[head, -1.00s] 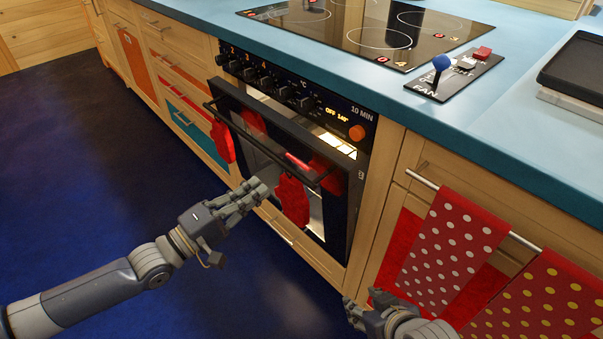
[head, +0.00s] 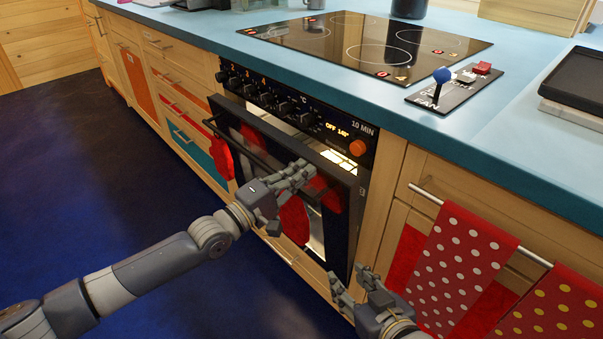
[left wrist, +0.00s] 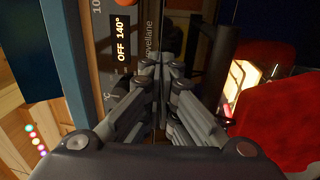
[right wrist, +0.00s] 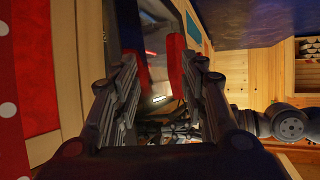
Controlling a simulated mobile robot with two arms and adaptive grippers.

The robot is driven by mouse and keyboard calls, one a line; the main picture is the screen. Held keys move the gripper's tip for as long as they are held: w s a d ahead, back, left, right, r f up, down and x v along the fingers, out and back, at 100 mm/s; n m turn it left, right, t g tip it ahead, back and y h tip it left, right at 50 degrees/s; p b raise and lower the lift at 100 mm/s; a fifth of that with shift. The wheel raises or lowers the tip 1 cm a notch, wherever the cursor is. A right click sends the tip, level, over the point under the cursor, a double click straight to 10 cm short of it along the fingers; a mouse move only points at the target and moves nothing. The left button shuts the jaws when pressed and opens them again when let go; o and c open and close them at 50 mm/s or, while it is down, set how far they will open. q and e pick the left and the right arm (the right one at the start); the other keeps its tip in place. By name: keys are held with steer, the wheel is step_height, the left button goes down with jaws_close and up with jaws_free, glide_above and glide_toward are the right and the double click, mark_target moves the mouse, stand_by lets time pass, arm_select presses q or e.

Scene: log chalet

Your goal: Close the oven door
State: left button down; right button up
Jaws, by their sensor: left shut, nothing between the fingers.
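The oven door (head: 341,238) is dark, tipped forward and partly open. Lit oven interior shows in the gap along its top. A bar handle (head: 238,148) crosses its front. My left gripper (head: 305,172) is shut and empty, at the upper right of the door by its top edge; I cannot tell if it touches. In the left wrist view its closed fingertips (left wrist: 160,68) are beside the control panel (left wrist: 122,60). My right gripper (head: 347,283) is low, right of the door's bottom corner; the right wrist view shows its fingers (right wrist: 160,75) apart with nothing between them.
Red mitts (head: 294,219) hang at the door front. Dotted towels (head: 458,262) hang from a rail right of the oven. The blue counter (head: 480,150) with the hob (head: 365,45) lies above. The dark floor (head: 90,180) at left is clear.

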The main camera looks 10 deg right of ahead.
mark_target(314, 162)
arm_select(q)
steer(key=shift+w+d, duration=0.1)
steer(key=shift+d, duration=0.05)
arm_select(e)
steer(key=shift+w+r, duration=0.1)
steer(key=shift+r, duration=0.05)
arm_select(q)
steer(key=b+x, duration=0.2)
steer(key=x, duration=0.1)
steer(key=shift+w+d+r, duration=0.1)
steer(key=shift+w+d, duration=0.05)
steer(key=shift+d, duration=0.1)
steer(key=shift+w, duration=0.1)
arm_select(e)
step_height(314, 162, up, 10)
steer(key=w+a+t+y, duration=0.2)
steer(key=t, duration=0.4)
steer(key=shift+w+a+r, duration=0.15)
steer(key=shift+w+r, duration=0.1)
steer(key=shift+w, duration=0.15)
steer(key=shift+f, duration=0.1)
